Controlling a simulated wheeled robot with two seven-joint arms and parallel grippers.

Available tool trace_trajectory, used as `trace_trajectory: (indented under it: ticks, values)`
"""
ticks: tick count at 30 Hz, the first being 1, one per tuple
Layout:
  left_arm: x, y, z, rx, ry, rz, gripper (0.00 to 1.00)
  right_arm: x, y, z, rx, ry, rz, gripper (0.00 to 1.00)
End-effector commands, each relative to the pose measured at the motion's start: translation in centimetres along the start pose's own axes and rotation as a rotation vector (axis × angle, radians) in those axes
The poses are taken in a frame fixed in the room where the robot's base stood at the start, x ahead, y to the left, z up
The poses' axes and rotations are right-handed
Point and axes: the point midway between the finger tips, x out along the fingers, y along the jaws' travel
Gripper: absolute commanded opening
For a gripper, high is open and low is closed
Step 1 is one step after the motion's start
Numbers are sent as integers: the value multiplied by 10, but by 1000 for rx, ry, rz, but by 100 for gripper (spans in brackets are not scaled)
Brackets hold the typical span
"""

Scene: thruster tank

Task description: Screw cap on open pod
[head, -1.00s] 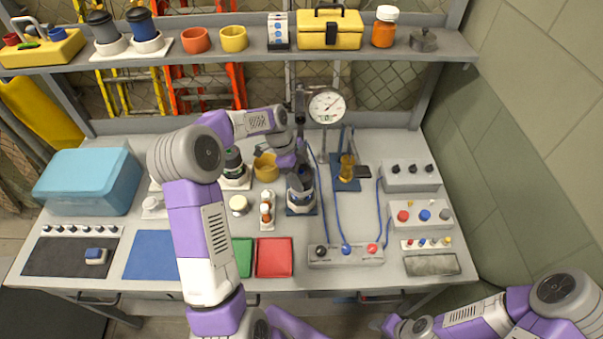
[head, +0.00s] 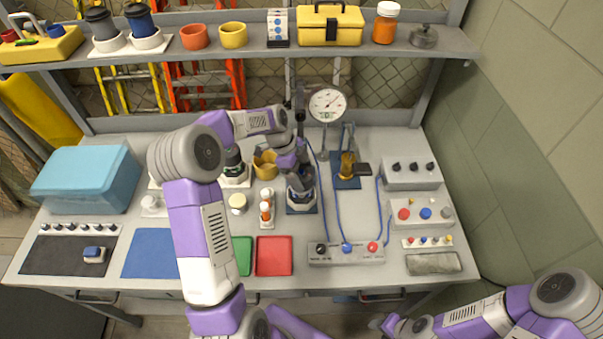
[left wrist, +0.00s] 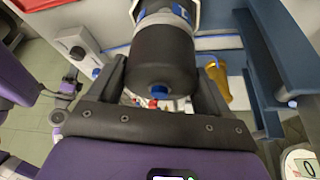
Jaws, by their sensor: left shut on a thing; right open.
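My left gripper (head: 299,174) is over the pod (head: 301,202), which stands on a blue pad right of the table's middle. In the left wrist view the gripper (left wrist: 163,84) is shut on a dark cylindrical cap (left wrist: 160,62) with a blue tip. A blue band and a white ring show beyond the cap, in line with it. I cannot tell whether the cap is seated or turned onto the pod; the fingers hide the join in the head view. My right gripper (head: 384,324) is low at the bottom right, away from the table, open and empty.
A dial gauge (head: 327,105) stands behind.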

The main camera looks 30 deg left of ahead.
Motion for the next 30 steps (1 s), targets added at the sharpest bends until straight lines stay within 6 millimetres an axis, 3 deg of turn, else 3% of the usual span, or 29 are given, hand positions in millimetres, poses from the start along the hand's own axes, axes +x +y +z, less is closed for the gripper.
trace_trajectory:
  ticks: [14, 15, 18, 26, 30]
  values:
    - [5, 0, 2, 0, 0, 0, 49, 4, 2, 0, 0, 0, 0, 43]
    - [5, 0, 2, 0, 0, 0, 85, 4, 2, 0, 0, 0, 0, 43]
    - [5, 0, 2, 0, 0, 0, 100, 4, 2, 0, 0, 0, 0, 43]
    - [2, 0, 2, 0, 0, 0, 100, 4, 2, 0, 0, 0, 0, 43]
    - [-14, -1, 2, -1, -1, -4, 100, 2, 1, 0, 0, 0, 0, 43]
